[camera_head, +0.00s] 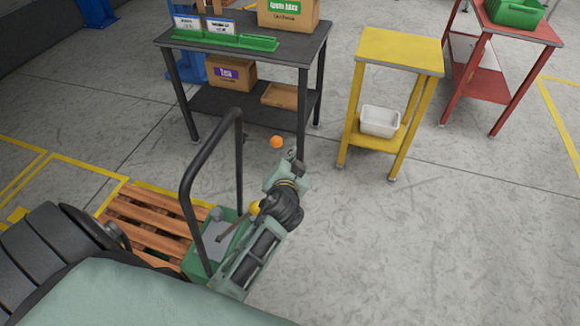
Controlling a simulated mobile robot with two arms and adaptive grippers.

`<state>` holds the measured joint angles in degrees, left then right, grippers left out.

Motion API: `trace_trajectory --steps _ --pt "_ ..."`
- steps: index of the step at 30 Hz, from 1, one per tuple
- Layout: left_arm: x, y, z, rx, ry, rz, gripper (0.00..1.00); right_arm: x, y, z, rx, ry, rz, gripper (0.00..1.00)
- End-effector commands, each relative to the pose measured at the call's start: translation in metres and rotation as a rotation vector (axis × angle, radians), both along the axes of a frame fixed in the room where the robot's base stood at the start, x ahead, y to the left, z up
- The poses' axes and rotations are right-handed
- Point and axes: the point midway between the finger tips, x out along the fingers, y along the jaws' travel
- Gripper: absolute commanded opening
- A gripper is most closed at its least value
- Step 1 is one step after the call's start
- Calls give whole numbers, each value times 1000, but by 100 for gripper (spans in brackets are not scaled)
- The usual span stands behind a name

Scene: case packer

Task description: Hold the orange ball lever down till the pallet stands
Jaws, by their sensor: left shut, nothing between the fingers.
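A green pallet truck (203,262) with a black loop handle (187,185) stands at lower centre. A grey rod on it slants up to a yellow-orange ball (255,207), beside my left arm's dark wrist. A brighter orange ball (277,142) shows just past my left gripper (296,158); what carries it is hidden or cannot be made out. The left gripper is shut and empty, close to that orange ball in the picture; I cannot tell if they touch. The wooden pallet (150,222) lies level left of the truck, partly hidden; its floor contact is unclear. My right gripper is out of view.
A black table (290,48) with cartons and green trays stands behind. A yellow stand (400,48) with a white bin (380,121) and a red table (510,28) stand to the right. Floor at lower right is clear.

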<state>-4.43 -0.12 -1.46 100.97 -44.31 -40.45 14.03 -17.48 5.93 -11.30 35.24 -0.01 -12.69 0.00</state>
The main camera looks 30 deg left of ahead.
Motion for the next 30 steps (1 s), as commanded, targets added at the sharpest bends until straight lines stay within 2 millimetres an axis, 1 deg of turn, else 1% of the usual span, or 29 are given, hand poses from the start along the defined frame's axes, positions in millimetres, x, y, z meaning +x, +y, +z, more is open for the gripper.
trace_trajectory --steps 1,3,6,8,10,18,30 --pt "-8 -6 2 -3 -1 -1 0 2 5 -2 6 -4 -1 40" --pt "-17 -10 6 -3 -1 0 0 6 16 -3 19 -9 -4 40" --pt "-26 -16 11 -3 -1 -1 0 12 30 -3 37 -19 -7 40" --pt "-30 -18 13 -3 -1 -1 0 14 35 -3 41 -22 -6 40" --pt "-32 -19 14 -1 -1 -1 0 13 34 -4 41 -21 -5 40" --pt "-33 -19 15 -1 -1 -1 0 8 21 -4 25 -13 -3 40" --pt "-33 -19 15 -1 -1 0 0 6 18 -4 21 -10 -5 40"
